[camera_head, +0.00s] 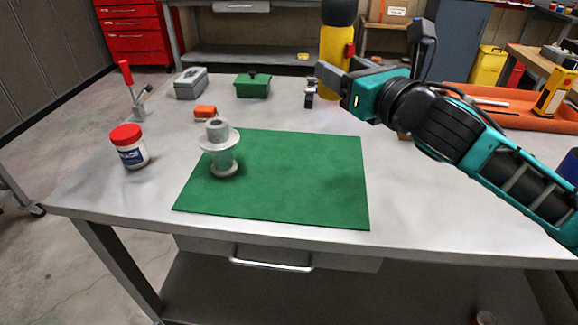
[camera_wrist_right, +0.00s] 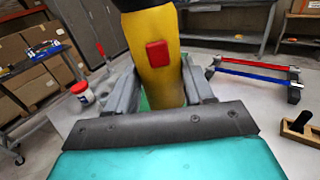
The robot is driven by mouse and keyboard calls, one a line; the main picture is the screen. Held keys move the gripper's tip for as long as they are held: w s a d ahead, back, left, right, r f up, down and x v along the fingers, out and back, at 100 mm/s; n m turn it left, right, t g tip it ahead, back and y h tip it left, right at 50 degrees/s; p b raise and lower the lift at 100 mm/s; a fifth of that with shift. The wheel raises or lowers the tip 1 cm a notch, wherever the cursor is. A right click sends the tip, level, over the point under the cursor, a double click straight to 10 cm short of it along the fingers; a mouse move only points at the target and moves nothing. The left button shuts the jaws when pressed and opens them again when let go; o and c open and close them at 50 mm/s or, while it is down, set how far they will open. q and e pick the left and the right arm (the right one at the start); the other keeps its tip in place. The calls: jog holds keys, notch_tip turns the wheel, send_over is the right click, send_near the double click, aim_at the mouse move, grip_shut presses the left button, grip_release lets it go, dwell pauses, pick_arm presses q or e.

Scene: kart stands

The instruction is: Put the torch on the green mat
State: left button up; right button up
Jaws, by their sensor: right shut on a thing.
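The yellow torch (camera_head: 333,52) with a black head and a red button stands upright at the far side of the table. My right gripper (camera_head: 337,73) is shut on the torch's body. In the right wrist view the torch (camera_wrist_right: 160,80) is between the two grey fingers of my right gripper (camera_wrist_right: 160,88). The green mat (camera_head: 300,180) lies flat on the table, in front and to the left of the torch. A grey flanged spool (camera_head: 222,160) stands on its left part. My left gripper is not in view.
A white jar with a red lid (camera_head: 129,148) stands left of the mat. A grey box (camera_head: 190,84), a green box (camera_head: 253,86), an orange block (camera_head: 205,112) and a red-handled clamp (camera_head: 132,90) are behind it. An orange tray (camera_head: 490,115) is at right. Most of the mat is bare.

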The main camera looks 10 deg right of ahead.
pick_arm(q)
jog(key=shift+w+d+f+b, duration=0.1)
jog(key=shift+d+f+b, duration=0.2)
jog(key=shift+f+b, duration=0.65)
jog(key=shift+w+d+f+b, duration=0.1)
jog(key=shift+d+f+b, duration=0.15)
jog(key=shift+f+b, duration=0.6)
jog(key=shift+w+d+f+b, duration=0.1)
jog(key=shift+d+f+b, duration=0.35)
jog(key=shift+b, duration=0.85)
pick_arm(e)
jog(key=shift+f, duration=9.5)
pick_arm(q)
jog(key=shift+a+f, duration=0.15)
pick_arm(e)
jog(key=shift+f, duration=0.2)
jog(key=o, duration=1.2)
jog(key=shift+o, duration=0.2)
jog(key=shift+r, duration=0.15)
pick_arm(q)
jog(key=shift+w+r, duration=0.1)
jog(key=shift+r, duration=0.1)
pick_arm(e)
jog(key=v, duration=1.2)
